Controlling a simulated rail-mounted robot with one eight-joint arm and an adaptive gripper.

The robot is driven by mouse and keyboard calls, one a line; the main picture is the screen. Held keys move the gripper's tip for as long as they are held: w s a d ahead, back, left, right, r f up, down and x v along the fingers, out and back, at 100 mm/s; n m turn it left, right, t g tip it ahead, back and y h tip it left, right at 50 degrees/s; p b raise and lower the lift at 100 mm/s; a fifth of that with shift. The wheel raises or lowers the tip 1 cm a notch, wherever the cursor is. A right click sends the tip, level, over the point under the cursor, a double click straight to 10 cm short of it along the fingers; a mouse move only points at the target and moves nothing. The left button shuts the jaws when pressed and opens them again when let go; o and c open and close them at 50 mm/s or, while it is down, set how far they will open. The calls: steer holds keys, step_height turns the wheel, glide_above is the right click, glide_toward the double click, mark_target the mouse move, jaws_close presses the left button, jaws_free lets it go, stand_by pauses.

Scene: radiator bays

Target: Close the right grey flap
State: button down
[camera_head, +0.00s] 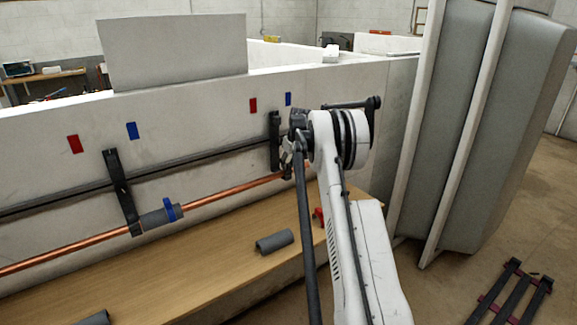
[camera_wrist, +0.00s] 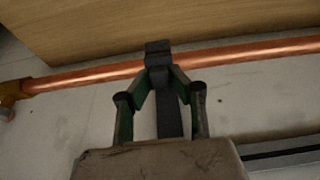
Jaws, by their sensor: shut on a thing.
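The right grey flap (camera_head: 274,132) is a dark grey upright strap on the white wall. It reaches down to the copper pipe (camera_head: 225,194). In the wrist view the flap (camera_wrist: 169,118) runs between my fingers and ends in a block over the pipe. My gripper (camera_wrist: 161,82) is shut on the flap near that block. In the head view my gripper (camera_head: 287,160) is small and partly hidden by my own arm. The left grey flap (camera_head: 121,190) slants down to the pipe beside a grey sleeve (camera_head: 160,215) with a blue clip (camera_head: 170,210).
A wooden ledge (camera_head: 190,270) runs below the pipe. A loose grey sleeve (camera_head: 274,242) lies on it, and another (camera_head: 92,318) is at its front. Tall grey radiator panels (camera_head: 460,120) stand to the right. A dark rack (camera_head: 510,295) lies on the floor.

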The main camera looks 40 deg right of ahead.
mark_target(289, 164)
steer(key=shift+w+g, duration=0.55)
steer(key=shift+g, duration=0.55)
steer(key=c, duration=1.6)
jaws_free()
steer(key=r, duration=0.4)
steer(key=s+r, duration=0.1)
steer(key=r, duration=0.6)
steer(key=shift+s+r, duration=0.2)
steer(key=shift+r, duration=0.2)
